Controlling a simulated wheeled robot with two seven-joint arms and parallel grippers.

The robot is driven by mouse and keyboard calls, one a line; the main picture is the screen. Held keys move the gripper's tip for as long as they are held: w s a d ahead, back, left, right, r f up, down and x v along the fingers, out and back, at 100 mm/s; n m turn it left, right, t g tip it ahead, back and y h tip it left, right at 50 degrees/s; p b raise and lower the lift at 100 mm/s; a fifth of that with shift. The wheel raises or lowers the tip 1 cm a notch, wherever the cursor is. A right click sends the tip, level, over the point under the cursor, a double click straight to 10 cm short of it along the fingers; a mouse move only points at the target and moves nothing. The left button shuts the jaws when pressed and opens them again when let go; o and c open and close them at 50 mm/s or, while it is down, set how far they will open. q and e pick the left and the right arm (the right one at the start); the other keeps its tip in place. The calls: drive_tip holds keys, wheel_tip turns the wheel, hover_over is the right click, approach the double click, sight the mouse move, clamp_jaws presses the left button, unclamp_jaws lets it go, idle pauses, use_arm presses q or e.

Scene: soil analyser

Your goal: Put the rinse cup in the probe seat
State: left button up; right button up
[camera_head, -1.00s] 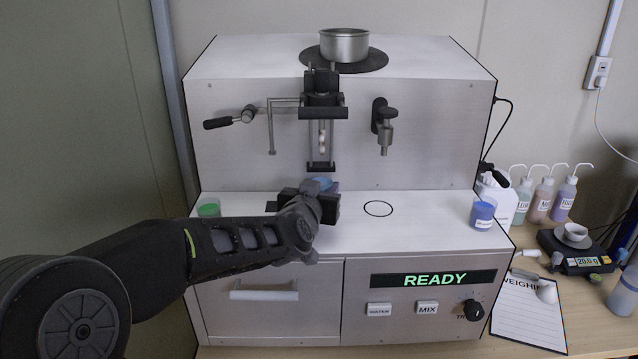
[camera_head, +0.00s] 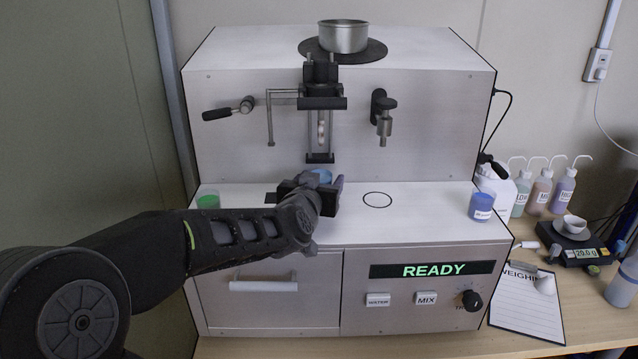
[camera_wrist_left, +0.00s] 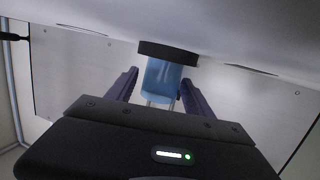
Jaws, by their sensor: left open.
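A clear cup with blue liquid (camera_head: 321,174), which I take for the rinse cup, stands under the probe holder (camera_head: 320,157), partly hidden behind my left gripper (camera_head: 326,181). In the left wrist view, which looks upside down, the blue cup (camera_wrist_left: 162,80) is between the two spread fingers of the left gripper (camera_wrist_left: 158,86), with a gap beside each finger. Its base meets a dark round seat (camera_wrist_left: 167,52) on the white deck. Thin rods show at its open end. The left gripper is open around the cup. My right gripper is out of view.
A green-filled cup (camera_head: 208,200) stands at the deck's left, and a labelled blue cup (camera_head: 481,207) at its right. A drawn circle (camera_head: 377,200) on the deck is empty. A lever (camera_head: 230,110) and a nozzle (camera_head: 384,117) project from the back panel. A metal pot (camera_head: 343,37) sits on top.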

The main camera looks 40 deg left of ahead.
use_arm(q)
drive_tip(key=shift+r, duration=0.15)
drive_tip(key=v, duration=1)
drive_tip(key=shift+s+d+r, duration=0.15)
drive_tip(key=shift+s, duration=0.25)
drive_tip(key=shift+s+d, duration=0.2)
drive_tip(key=shift+s, duration=0.35)
